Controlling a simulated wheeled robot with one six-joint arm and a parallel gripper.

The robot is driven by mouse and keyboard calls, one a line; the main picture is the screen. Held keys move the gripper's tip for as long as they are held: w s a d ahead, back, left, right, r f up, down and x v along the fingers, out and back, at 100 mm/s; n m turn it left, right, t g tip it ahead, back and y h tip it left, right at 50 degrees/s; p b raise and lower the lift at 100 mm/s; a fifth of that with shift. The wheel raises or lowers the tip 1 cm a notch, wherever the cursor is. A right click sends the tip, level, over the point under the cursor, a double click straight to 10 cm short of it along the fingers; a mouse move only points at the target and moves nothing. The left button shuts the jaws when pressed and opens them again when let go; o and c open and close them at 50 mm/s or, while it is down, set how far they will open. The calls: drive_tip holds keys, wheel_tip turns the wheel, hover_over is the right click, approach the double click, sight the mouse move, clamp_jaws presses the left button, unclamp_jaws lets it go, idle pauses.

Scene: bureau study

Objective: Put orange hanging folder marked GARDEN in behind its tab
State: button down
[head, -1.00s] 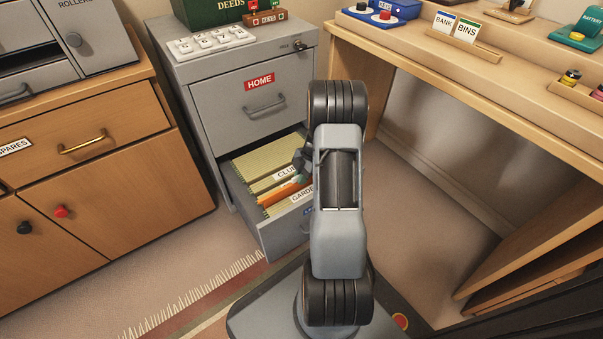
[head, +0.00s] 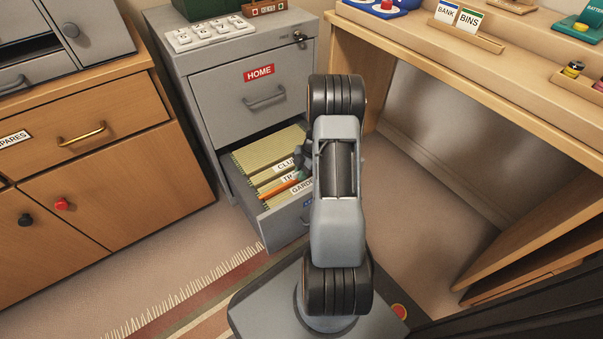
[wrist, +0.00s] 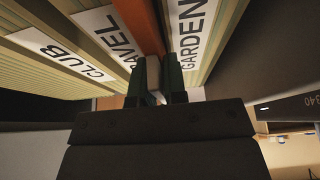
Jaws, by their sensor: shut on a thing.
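The orange folder (head: 283,190) shows as a thin strip low in the open drawer, between the TRAVEL tab and the GARDEN tab (head: 303,186). In the wrist view the orange folder (wrist: 142,22) runs between the TRAVEL tab (wrist: 112,35) and the GARDEN tab (wrist: 191,28). My gripper (wrist: 162,75) is shut on its end. In the head view my gripper (head: 306,160) is partly hidden by my arm at the drawer's right side. How deep the folder's lower edge sits is hidden.
The HOME cabinet's lower drawer (head: 285,232) is pulled out, with several pale folders and a CLUB tab (wrist: 62,54) behind TRAVEL. The closed upper drawer (head: 240,90) is above. A wooden cupboard (head: 110,180) stands left, and a desk (head: 480,100) right.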

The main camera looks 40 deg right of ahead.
drive_tip(key=shift+f, duration=0.15)
drive_tip(key=c, duration=1.1)
unclamp_jaws()
drive_tip(key=p+v, duration=0.5)
drive_tip(key=v, duration=0.9)
drive_tip(key=shift+p, duration=0.35)
drive_tip(key=shift+w, duration=0.1)
drive_tip(key=shift+a, duration=0.1)
